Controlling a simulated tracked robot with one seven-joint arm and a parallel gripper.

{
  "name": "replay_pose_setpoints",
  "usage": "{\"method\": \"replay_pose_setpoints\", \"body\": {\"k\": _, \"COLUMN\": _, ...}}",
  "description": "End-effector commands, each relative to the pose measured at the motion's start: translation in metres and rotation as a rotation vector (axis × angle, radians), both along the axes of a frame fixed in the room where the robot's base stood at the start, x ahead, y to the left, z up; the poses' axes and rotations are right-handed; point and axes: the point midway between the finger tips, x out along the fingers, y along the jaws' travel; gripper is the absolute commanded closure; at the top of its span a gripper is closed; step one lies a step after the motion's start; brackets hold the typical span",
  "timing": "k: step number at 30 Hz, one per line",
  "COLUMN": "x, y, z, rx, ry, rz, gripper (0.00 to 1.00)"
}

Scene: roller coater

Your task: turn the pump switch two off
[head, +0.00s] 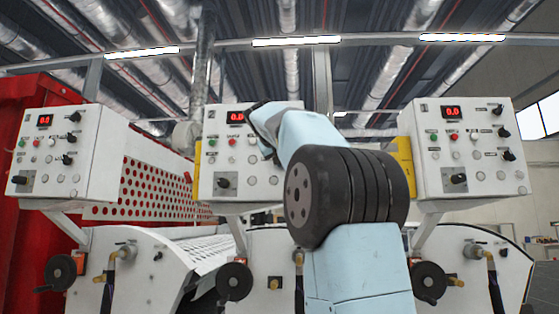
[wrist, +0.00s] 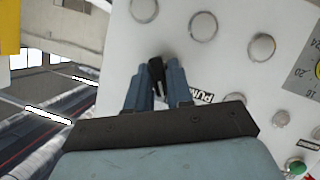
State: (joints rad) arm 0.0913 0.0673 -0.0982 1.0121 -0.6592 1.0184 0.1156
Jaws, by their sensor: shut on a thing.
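The pump switch is a small black knob (wrist: 157,72) on a white panel face in the wrist view. Part of a label reading "PUM" shows close beside it. My gripper (wrist: 158,82) has one blue-grey finger on each side of the knob and is shut on it. In the head view my arm reaches the middle control box (head: 222,160), marked 2, at its upper right. My arm hides that part of the box, so the switch and fingertips do not show there. The knob's exact turn position is hard to tell.
Similar control boxes stand at the left (head: 62,155) and right (head: 465,150). Several round buttons (wrist: 203,26) and a green button (wrist: 295,167) sit near my gripper.

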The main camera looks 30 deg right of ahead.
Motion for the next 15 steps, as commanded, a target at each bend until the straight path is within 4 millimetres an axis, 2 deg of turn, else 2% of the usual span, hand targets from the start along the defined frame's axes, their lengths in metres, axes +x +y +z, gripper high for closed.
{"method": "replay_pose_setpoints", "body": {"k": 15, "x": 0.0014, "y": 0.0021, "z": 0.0006, "rx": -0.059, "ry": 0.036, "rz": 0.006, "gripper": 1.0}}
